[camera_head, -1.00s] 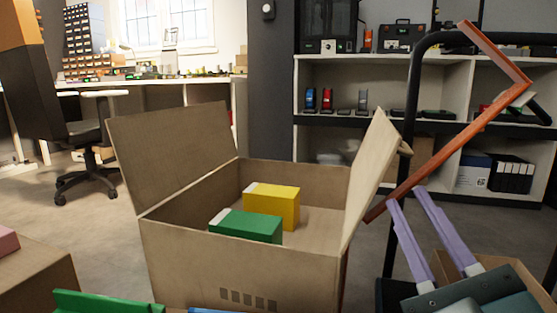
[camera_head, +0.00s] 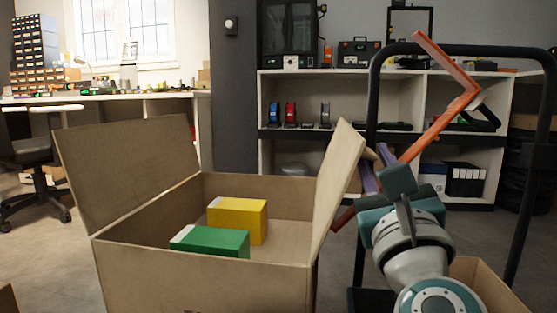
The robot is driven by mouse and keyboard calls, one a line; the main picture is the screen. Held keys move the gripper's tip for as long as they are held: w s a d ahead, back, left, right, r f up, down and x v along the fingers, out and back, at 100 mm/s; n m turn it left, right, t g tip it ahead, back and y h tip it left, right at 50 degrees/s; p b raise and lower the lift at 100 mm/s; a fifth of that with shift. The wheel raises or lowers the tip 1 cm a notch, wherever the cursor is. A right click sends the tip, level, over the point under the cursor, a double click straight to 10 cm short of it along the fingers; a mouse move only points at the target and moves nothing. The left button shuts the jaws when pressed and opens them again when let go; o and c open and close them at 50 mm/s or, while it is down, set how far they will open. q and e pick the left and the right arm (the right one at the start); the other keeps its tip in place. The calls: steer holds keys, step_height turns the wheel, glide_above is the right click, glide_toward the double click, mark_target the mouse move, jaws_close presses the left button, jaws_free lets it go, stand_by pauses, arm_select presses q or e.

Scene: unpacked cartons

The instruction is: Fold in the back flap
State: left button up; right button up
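An open cardboard carton (camera_head: 200,284) stands in the middle of the head view. Its left flap (camera_head: 130,165) stands up and leans outward; its right flap (camera_head: 337,185) also stands up, tilted outward. No flap stands up along the back edge, so I cannot make out the back flap clearly. A yellow box (camera_head: 238,220) and a green box (camera_head: 210,243) lie inside. My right gripper (camera_head: 376,163) is just right of the right flap, its purple fingers apart and partly hidden by its teal body. I see nothing between them. My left gripper is out of view.
An orange-brown angled bar (camera_head: 440,130) and a black tubular frame (camera_head: 372,110) rise behind my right arm. Another open carton (camera_head: 487,290) is at lower right. Shelves (camera_head: 345,75) stand behind.

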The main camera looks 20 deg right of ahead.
jaws_close()
stand_by(1.4)
